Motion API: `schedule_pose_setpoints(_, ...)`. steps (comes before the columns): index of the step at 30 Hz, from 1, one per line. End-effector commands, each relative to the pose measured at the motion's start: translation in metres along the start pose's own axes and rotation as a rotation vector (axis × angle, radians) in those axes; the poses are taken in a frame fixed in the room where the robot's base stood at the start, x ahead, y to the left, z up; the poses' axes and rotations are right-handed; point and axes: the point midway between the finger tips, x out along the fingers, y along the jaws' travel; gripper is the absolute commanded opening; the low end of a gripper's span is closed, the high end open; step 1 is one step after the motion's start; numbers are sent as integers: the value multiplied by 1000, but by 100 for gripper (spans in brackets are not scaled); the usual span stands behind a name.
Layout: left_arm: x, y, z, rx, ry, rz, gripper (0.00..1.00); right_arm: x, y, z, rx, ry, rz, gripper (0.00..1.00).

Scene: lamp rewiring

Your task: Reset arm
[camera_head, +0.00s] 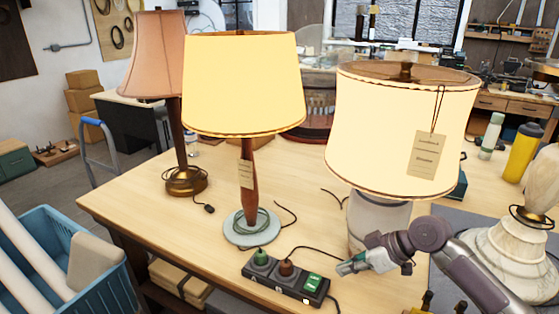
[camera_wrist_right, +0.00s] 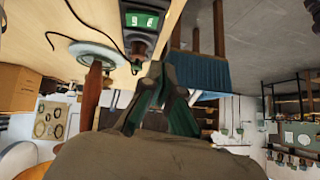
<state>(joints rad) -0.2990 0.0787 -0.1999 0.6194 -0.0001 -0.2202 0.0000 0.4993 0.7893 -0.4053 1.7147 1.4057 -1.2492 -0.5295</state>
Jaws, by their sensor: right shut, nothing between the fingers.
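My right gripper (camera_head: 352,266) is shut and empty, just right of the power strip (camera_head: 284,280) and in front of the base of the right lamp. In the right wrist view its fingers (camera_wrist_right: 160,75) are together, near the strip's green-lit switch end (camera_wrist_right: 139,20). The strip holds a green plug (camera_head: 261,258) and a dark red plug (camera_head: 286,267). The middle lamp (camera_head: 240,85) and the right lamp (camera_head: 398,130), which has a hanging tag, both glow. The pink-shaded lamp (camera_head: 155,55) at the left is unlit. My left gripper is in neither view.
A marble-like lamp base (camera_head: 510,255) stands at the table's right. A yellow bottle (camera_head: 522,152) and a pale green bottle (camera_head: 491,136) stand behind it. A blue crate (camera_head: 60,262) is off the table's left side. The table's left front is clear.

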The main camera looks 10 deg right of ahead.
Motion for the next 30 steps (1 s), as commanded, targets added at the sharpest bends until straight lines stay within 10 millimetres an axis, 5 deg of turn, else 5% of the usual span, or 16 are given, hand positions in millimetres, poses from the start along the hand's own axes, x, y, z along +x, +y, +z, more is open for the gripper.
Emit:
schedule_pose_setpoints(6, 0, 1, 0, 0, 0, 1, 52, 70, -84, 64, 38, -127, 0, 0)
schedule_pose_setpoints(10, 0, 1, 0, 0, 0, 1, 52, 88, -139, 106, 132, -195, 86, 0)
schedule_pose_setpoints(15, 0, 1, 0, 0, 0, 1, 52, 80, -176, 143, 275, -255, 220, 0)
schedule_pose_setpoints(30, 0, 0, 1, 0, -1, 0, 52, 12, -228, 217, 627, -397, 538, 0)
